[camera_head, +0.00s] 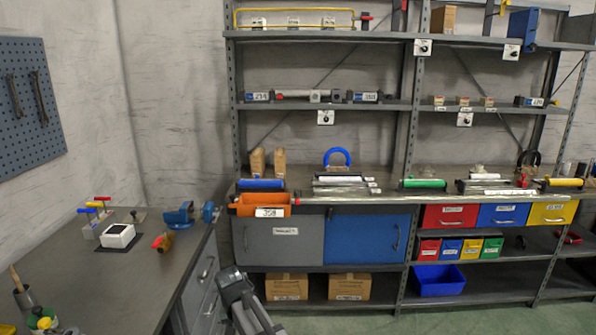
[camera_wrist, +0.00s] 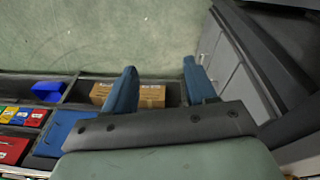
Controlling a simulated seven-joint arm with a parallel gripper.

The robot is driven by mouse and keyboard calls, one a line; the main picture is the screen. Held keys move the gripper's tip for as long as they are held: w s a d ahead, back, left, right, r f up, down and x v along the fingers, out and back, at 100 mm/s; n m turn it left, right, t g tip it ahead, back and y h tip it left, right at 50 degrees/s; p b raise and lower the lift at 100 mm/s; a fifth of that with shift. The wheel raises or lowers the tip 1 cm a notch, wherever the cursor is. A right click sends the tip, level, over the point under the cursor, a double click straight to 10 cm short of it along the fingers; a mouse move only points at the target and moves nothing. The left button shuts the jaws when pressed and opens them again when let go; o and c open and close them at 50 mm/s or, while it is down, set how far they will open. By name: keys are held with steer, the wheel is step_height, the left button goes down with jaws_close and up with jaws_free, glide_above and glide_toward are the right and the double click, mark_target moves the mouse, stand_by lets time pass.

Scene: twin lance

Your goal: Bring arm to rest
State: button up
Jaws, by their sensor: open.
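My gripper (camera_wrist: 160,68) shows in the wrist view with its two blue fingers spread wide apart. Nothing is held between them. Beyond the fingers, the green floor (camera_wrist: 100,35) and a cardboard box (camera_wrist: 152,97) on the low shelf show well away from the fingertips. I cannot make out the fingers in the head view.
A workbench (camera_head: 95,285) with a white box (camera_head: 117,236) and a blue vise (camera_head: 180,214) stands at left. The shelving holds an orange bin (camera_head: 250,205), coloured drawers and a blue bin (camera_head: 438,280). Grey drawers (camera_wrist: 208,50) are close at right in the wrist view.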

steer(key=s+d+f+m+g, duration=0.1)
steer(key=s+d+f, duration=0.4)
steer(key=d, duration=0.6)
steer(key=s+d+f+m, duration=0.1)
steer(key=s+d+f, duration=0.35)
steer(key=d, duration=0.75)
steer(key=s+d+f+g, duration=0.1)
steer(key=s+d+f, duration=0.2)
steer(key=d+f, duration=0.6)
steer(key=s+f+g, duration=0.2)
steer(key=s+f, duration=0.4)
steer(key=s, duration=0.3)
steer(key=s+d+f+g, duration=0.1)
steer(key=s+f+g, duration=0.1)
steer(key=s+f, duration=0.4)
steer(key=s+d+f+g, duration=0.1)
steer(key=s+f+g, duration=0.2)
steer(key=s, duration=1.1)
step_height(320, 180, down, 3)
steer(key=shift+f, duration=0.1)
